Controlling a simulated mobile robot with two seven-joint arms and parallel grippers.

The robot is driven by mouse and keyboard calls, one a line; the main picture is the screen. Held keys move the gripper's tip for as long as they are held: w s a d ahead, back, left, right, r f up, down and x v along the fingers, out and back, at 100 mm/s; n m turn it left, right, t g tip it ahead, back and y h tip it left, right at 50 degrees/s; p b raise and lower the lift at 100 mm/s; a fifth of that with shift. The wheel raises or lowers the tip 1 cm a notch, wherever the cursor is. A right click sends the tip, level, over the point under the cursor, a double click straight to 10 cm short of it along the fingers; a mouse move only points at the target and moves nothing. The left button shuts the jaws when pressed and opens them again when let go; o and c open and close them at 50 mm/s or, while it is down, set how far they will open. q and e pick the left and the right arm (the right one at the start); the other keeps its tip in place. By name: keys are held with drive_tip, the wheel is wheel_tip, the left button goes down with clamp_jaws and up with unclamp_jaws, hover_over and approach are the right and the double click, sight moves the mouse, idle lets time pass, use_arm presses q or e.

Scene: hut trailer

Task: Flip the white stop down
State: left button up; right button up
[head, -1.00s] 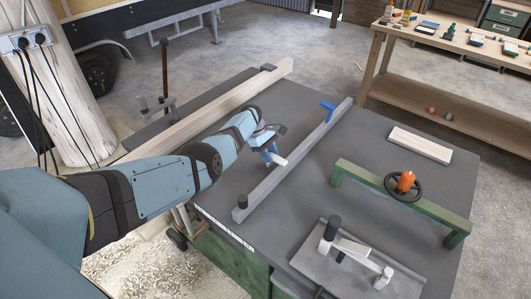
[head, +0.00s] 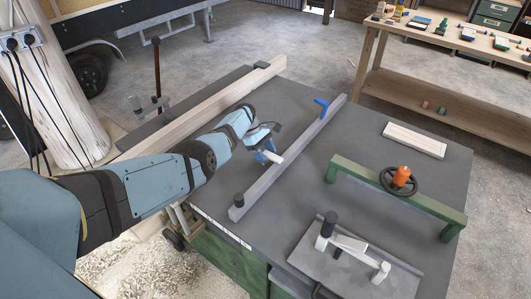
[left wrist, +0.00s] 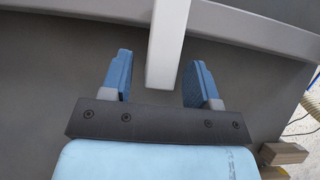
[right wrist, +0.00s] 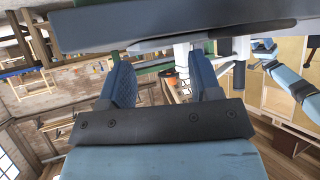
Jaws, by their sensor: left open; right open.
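The white stop (head: 273,157) is a short white bar at the near side of the long grey fence (head: 290,162) on the dark table. In the left wrist view the white stop (left wrist: 168,45) reaches from the fence down between the fingers, with a gap to each. My left gripper (head: 266,147) is open around the stop's free end, not closed on it; its fingers also show in the left wrist view (left wrist: 160,82). My right gripper (right wrist: 163,80) is open and empty in its wrist view, away from the stop. It is out of the head view.
A blue lever (head: 321,106) sits at the fence's far end, a black knob (head: 239,199) at its near end. A green bridge with a handwheel (head: 401,180), a loose board (head: 415,139) and a grey plate fixture (head: 345,262) occupy the table's right side. A long timber (head: 200,115) lies beyond my left arm.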

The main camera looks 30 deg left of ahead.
use_arm(q)
drive_tip(key=p+v, duration=0.1)
drive_tip(key=v, duration=1.3)
drive_tip(key=shift+s+d+f, duration=0.1)
drive_tip(key=shift+f, duration=0.05)
